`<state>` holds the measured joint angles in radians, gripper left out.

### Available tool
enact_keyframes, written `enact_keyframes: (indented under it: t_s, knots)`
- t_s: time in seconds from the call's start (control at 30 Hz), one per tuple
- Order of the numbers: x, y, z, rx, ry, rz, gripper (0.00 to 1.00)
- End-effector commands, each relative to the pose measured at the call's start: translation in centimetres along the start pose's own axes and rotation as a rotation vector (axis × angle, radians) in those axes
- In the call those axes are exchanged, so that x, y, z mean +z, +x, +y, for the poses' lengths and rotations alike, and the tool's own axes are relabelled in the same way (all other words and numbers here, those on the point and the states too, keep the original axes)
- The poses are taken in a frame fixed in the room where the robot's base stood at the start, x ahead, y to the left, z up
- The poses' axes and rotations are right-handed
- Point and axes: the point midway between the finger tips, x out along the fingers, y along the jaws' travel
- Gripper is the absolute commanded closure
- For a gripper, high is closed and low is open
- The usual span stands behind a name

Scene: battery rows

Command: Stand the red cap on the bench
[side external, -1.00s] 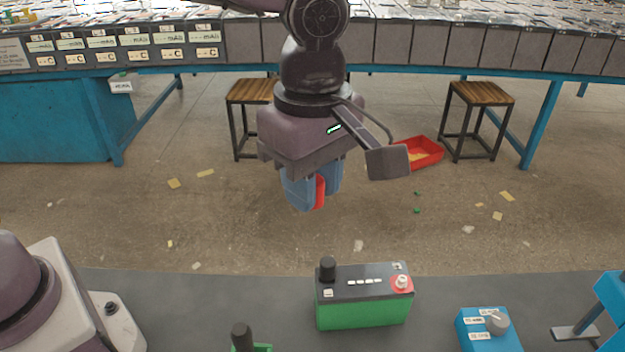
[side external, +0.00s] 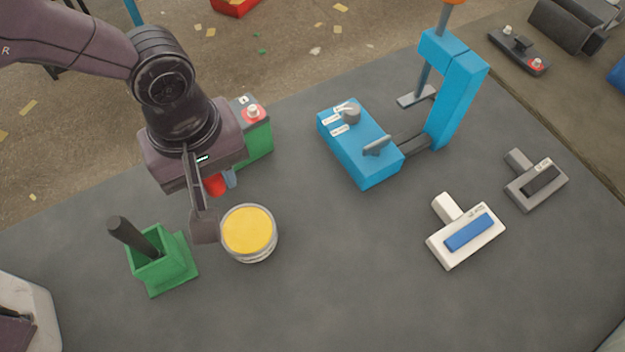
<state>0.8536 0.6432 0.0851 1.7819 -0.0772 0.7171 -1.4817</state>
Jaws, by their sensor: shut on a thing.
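My gripper (side external: 222,183) is shut on the red cap (side external: 213,186), which shows only in part beside a blue finger. The gripper body hides the rest of the cap. The gripper is in front of the green and black battery (side external: 257,143), which it partly covers; a red ring with a pale terminal shows on the battery's top right. The grey bench (side external: 310,270) spreads below. I cannot tell how high the cap is above the bench.
A round tin with a yellow top (side external: 248,231) stands just right of my gripper's side bracket. A green holder with a dark handle (side external: 160,265) is at left. A blue tester (side external: 365,150) and two T-shaped tools (side external: 465,232) are right. The front middle bench is clear.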

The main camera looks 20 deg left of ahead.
Motion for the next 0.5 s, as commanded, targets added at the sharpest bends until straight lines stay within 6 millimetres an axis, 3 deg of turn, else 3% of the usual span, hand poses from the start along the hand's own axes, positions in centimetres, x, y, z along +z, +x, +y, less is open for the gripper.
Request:
enact_keyframes:
  t_s: [0.13,0.5]
  knots:
    - [-0.1,0.8,1.7,-0.003,0.033,0.000,0.94]
    - [-0.3,4.1,9.0,-0.003,0.030,-0.001,0.94]
